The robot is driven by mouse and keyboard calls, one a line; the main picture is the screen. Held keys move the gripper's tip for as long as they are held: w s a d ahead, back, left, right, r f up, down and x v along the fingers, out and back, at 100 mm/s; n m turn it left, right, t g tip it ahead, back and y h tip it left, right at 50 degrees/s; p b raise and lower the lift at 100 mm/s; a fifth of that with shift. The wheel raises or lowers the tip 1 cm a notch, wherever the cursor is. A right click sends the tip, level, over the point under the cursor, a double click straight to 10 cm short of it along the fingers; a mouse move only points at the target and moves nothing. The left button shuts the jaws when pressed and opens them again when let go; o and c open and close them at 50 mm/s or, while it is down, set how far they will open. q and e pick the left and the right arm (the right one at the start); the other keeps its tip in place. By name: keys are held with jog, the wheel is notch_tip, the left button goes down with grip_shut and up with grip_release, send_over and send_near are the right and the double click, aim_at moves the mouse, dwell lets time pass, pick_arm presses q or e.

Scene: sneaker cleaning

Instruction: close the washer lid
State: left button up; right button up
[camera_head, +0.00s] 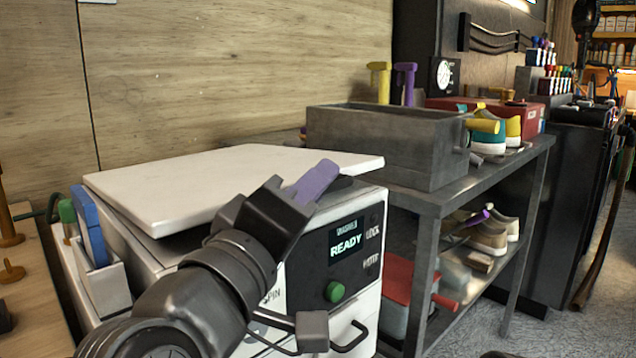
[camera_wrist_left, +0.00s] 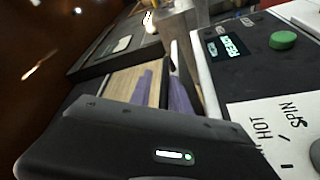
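The washer lid (camera_head: 225,182) is a flat white slab over the white washer, low and slightly tilted, with a dark gap beneath its front edge. My left gripper (camera_head: 318,178) reaches in from the left, its purple fingers at the lid's front edge near the right corner. In the left wrist view its two purple fingers (camera_wrist_left: 163,93) show a gap between them. I cannot tell whether they touch the lid. The washer's dark panel (camera_head: 347,255) reads READY and has a green button (camera_head: 334,292). My right gripper is out of view.
A grey metal rack (camera_head: 440,200) stands close on the right, with a grey bin (camera_head: 385,140) and sneakers on top. A blue item (camera_head: 90,228) sits in a holder at the washer's left side. A wooden wall is behind.

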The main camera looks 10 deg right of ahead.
pick_arm(q)
jog(key=v, duration=0.6)
jog(key=shift+s+a, duration=0.25)
jog(key=shift+s, duration=0.1)
jog(key=shift+s+a, duration=0.1)
jog(key=f+b+v, duration=0.1)
jog(key=b+v, duration=0.3)
jog(key=v, duration=0.4)
jog(key=shift+a, duration=0.45)
jog(key=shift+b, duration=0.3)
dwell(0.3)
